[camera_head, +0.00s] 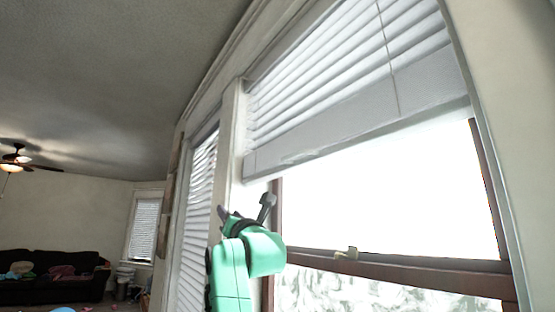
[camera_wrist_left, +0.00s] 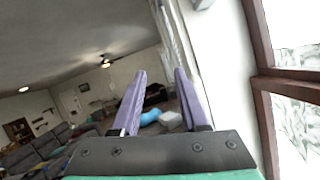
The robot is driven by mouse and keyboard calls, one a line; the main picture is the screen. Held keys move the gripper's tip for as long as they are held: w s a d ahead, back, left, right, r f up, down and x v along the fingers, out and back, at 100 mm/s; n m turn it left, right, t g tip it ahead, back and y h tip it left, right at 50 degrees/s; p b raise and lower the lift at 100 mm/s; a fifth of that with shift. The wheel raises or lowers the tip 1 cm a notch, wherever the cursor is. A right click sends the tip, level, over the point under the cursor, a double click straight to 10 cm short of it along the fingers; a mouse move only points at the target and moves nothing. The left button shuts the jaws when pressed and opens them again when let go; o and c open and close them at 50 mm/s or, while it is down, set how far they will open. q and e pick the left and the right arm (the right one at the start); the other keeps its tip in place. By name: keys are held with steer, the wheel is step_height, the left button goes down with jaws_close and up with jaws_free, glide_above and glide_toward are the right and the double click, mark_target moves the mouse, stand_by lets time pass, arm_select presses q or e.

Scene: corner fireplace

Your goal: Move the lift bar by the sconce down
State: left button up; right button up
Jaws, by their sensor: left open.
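The raised white blind (camera_head: 340,75) hangs over the upper part of a brown-framed window, with a pale bottom bar (camera_head: 335,143) along its lower edge. I take this to be the lift bar, but no sconce shows in either view. My left gripper (camera_head: 245,208), on a teal arm, is below and near the left end of the bar, apart from it in the picture. In the left wrist view its two purple fingers (camera_wrist_left: 160,75) are spread with nothing held between them. My right gripper is not in view.
The brown window sash (camera_head: 420,268) with a small latch (camera_head: 347,253) crosses below the gripper's height. A second window with a lowered blind (camera_head: 197,190) is to the left. A dark sofa (camera_head: 50,275) and a ceiling fan (camera_head: 17,157) are far off. The room left of the arm looks free.

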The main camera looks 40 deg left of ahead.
arm_select(q)
steer(key=s+d+f+b, duration=0.1)
steer(key=d+f+b, duration=0.4)
steer(key=d+b, duration=0.3)
steer(key=shift+f, duration=0.4)
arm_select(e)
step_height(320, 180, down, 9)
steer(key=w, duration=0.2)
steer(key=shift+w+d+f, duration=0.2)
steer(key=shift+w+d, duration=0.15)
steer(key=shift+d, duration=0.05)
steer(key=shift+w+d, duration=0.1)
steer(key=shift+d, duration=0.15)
